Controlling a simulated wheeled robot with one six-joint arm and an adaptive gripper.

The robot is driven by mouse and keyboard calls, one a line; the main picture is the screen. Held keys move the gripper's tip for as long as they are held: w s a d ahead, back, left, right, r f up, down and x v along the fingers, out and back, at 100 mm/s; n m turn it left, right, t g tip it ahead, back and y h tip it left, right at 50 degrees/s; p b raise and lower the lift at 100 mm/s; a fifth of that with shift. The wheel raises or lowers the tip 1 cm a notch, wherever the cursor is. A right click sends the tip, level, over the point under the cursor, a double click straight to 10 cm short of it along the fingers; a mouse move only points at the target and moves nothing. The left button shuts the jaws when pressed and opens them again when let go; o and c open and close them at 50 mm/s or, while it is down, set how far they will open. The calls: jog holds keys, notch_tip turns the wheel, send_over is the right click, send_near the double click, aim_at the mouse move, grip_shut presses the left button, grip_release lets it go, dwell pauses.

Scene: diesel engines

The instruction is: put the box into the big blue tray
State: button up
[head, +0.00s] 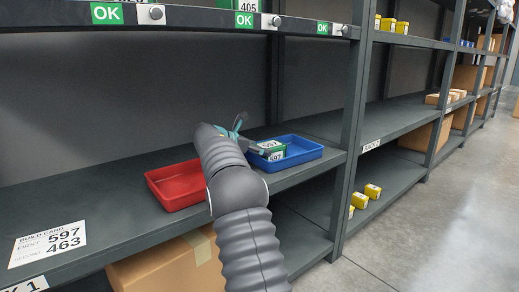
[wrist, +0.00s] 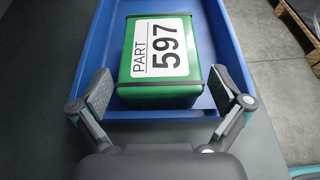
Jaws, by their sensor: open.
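A green box (wrist: 158,88) with a white "PART 597" label is inside the big blue tray (wrist: 210,20), close to its near wall in the wrist view. In the head view the box (head: 272,152) shows in the left part of the blue tray (head: 305,153), partly hidden by my arm. My gripper (wrist: 165,98) is open, with one finger on each side of the box's near end and a gap on both sides. In the head view my gripper (head: 236,130) is partly hidden behind my arm, at the tray's left end.
A red tray (head: 176,186) sits left of the blue tray on the same shelf (head: 110,190). A shelf beam (head: 190,18) runs above, and a post (head: 352,120) stands to the right.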

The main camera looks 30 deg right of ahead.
jog(key=shift+r, duration=0.1)
jog(key=p+v, duration=0.2)
jog(key=v, duration=0.9)
jog(key=s+a+r+m+t+y, duration=0.2)
jog(key=s+a+m+y, duration=0.2)
jog(key=s+a, duration=0.45)
jog(key=s+a+f+m+t+y, duration=0.1)
jog(key=s+a+f+m+y, duration=0.2)
jog(key=s+a, duration=0.3)
jog(key=s+a+f+m+t+y, duration=0.1)
jog(key=s+a+f+m+y, duration=0.2)
jog(key=s, duration=1.3)
jog(key=s+a+f+m+t+y, duration=0.1)
jog(key=s+a+f+m+y, duration=0.2)
jog(key=s+a+f+m, duration=0.4)
jog(key=s+a+m, duration=0.1)
jog(key=s+a, duration=0.2)
jog(key=s, duration=0.2)
jog(key=shift+f+t+y, duration=0.25)
jog(key=shift+t+y, duration=0.05)
